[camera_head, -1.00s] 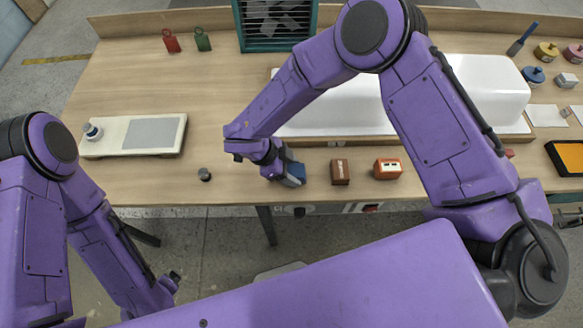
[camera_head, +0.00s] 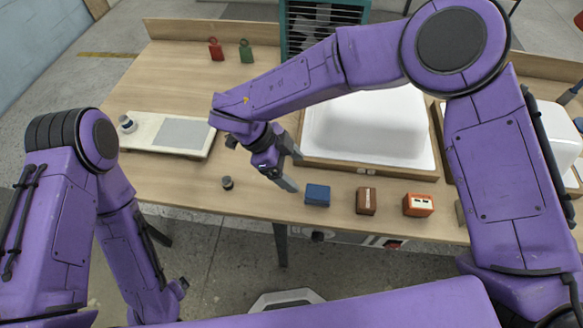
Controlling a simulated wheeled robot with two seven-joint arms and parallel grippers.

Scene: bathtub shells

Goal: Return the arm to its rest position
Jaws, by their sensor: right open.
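My right arm reaches in from the right across the table. Its gripper (camera_head: 292,168) is open and empty above the table, up and to the left of a small blue block (camera_head: 317,195). The block rests on the table near the front edge, apart from the fingers. My left arm hangs at the left, with its gripper (camera_head: 180,286) low beside the table's front edge. Its fingers are too small to tell whether they are open or shut.
A brown block (camera_head: 366,201) and an orange block (camera_head: 418,205) stand right of the blue one. A white tub shell (camera_head: 365,125) lies behind them. A scale (camera_head: 170,133) and a small dark knob (camera_head: 227,183) are at left. Red (camera_head: 215,49) and green (camera_head: 246,51) tagged weights stand at back.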

